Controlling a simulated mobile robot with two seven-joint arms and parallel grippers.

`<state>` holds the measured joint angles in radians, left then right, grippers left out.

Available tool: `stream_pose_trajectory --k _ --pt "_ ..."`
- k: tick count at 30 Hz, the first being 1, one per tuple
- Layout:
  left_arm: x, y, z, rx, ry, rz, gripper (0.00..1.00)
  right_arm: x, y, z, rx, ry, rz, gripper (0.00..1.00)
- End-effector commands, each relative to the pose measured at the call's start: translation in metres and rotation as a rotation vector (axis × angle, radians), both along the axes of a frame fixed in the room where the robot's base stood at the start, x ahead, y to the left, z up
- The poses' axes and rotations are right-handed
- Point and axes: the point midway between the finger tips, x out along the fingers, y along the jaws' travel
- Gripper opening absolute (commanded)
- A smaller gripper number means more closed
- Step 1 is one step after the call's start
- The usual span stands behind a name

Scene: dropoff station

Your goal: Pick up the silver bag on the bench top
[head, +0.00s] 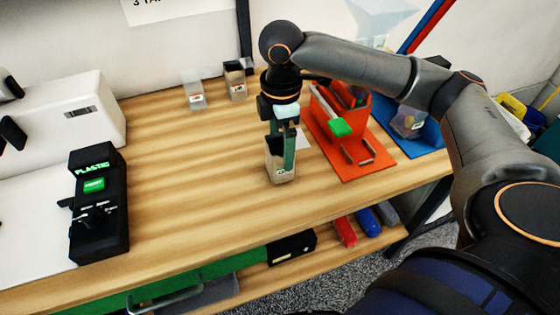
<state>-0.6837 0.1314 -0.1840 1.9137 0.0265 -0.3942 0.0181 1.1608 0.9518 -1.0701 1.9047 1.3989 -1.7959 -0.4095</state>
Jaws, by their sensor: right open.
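A small silver-grey bag (281,172) with a label stands on the wooden bench top (180,160), near its middle. My right gripper (282,160) points down from above at this bag, with its fingers at the bag's upper part. The jaws are open, and the fingers hide part of the bag. I cannot tell whether they touch it. Two similar small bags stand farther back: a pale clear one (194,92) and a darker one (235,82). My left gripper is not in view.
An orange bin (340,105) on an orange mat (378,165) stands close to the right of my gripper. A blue tray (428,140) lies beyond. A black device with a green "PLASTIC" display (98,200) and a white box (75,115) are at left. Bench between is clear.

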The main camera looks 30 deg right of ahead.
Motion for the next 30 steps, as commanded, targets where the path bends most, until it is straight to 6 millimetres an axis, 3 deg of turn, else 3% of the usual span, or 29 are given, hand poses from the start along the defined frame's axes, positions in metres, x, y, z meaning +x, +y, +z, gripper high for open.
stream_pose_trajectory --k 13,22,30 --pt "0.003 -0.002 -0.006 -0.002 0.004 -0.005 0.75 0.002 -0.001 -0.053 -0.001 0.001 -0.001 1.00" --pt "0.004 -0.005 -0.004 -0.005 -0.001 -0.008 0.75 0.002 -0.001 -0.058 0.000 -0.001 0.000 1.00" --pt "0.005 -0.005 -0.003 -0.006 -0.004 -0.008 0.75 0.002 -0.001 -0.057 0.000 -0.001 0.000 0.71"
